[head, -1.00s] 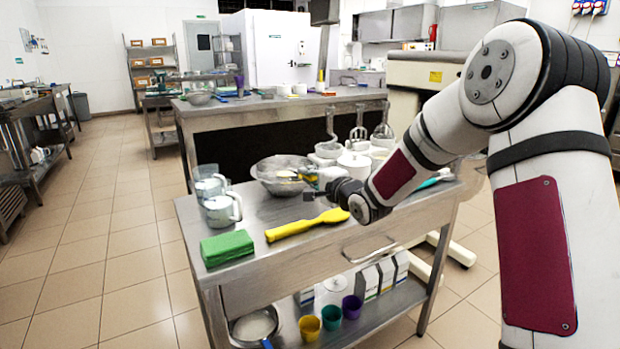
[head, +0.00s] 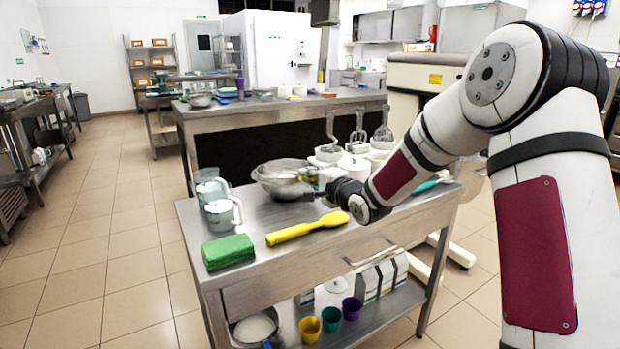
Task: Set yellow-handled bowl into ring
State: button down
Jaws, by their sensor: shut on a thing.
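A metal bowl (head: 272,182) is at the back of the near steel table, left of my gripper. A small patch of yellow shows at its right side, by my gripper, and fits its handle. My gripper (head: 322,188) is small and dark in the head view, at the bowl's right side. It is shut on the bowl's handle, though my wrist and nearby items partly hide the grip. I cannot tell whether the bowl touches the table. I cannot make out the ring.
On the near table (head: 245,291) are a yellow spatula (head: 290,233), green sponges (head: 228,250) and clear measuring jugs (head: 220,214). A white mixer (head: 356,166) with whisk tools stands behind my wrist. The shelf below holds coloured cups (head: 331,318) and cartons.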

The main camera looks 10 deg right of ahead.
jog(key=shift+f, duration=0.25)
jog(key=shift+s+f, duration=0.1)
jog(key=shift+f, duration=0.45)
jog(key=c, duration=1.5)
grip_release()
jog(key=shift+r, duration=0.1)
